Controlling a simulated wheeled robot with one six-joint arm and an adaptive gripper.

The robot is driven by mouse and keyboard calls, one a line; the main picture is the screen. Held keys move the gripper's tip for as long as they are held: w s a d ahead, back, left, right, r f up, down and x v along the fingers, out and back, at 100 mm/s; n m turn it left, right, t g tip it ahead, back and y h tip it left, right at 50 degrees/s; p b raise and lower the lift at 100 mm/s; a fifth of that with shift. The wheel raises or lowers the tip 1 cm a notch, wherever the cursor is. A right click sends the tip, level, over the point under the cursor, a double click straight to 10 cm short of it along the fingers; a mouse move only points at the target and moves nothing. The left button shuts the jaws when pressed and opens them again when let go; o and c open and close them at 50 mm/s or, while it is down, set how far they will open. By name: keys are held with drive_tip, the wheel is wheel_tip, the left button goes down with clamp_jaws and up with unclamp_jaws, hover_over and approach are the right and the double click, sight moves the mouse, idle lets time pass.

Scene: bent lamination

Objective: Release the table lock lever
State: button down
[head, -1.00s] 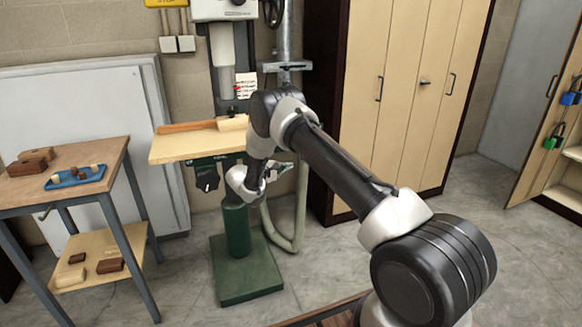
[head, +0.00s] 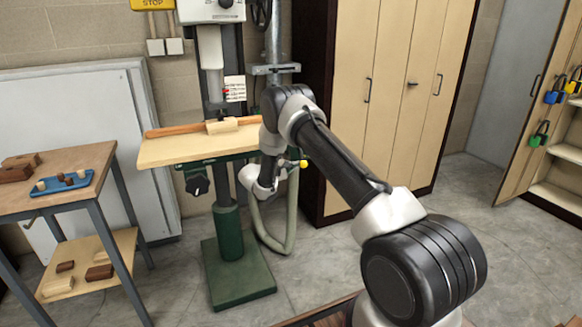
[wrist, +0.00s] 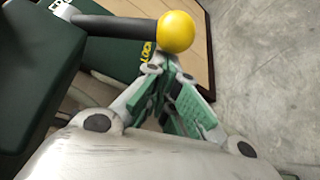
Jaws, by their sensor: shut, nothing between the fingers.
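The table lock lever is a dark rod (wrist: 112,27) with a round yellow knob (wrist: 176,32) at its end. In the head view the yellow knob (head: 303,163) shows just right of my arm, below the drill press's wooden table (head: 178,152). My gripper (wrist: 167,66) is shut and empty, its green-padded fingers meeting just below the knob in the wrist picture. Whether the fingertips touch the lever, I cannot tell. In the head view my arm hides most of the gripper and the lever's rod.
The green press column (head: 229,230) stands on a green base plate (head: 238,275). A grey hose (head: 289,225) hangs close behind my wrist. A workbench (head: 60,195) with a blue tray (head: 62,185) stands at left. A tall cabinet (head: 390,110) stands behind my arm.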

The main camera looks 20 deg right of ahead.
drive_tip(key=shift+s+r+n+g, duration=0.2)
drive_tip(key=shift+s+n+g, duration=0.1)
drive_tip(key=shift+s+n, duration=0.1)
idle(0.3)
drive_tip(key=s+r+n+g+y, duration=0.1)
drive_tip(key=s+r+n, duration=0.1)
drive_tip(key=s+r, duration=0.3)
drive_tip(key=shift+s+r+g, duration=0.3)
drive_tip(key=shift+r+g, duration=0.1)
idle(0.4)
drive_tip(key=shift+r, duration=0.1)
idle(0.4)
drive_tip(key=v, duration=1.2)
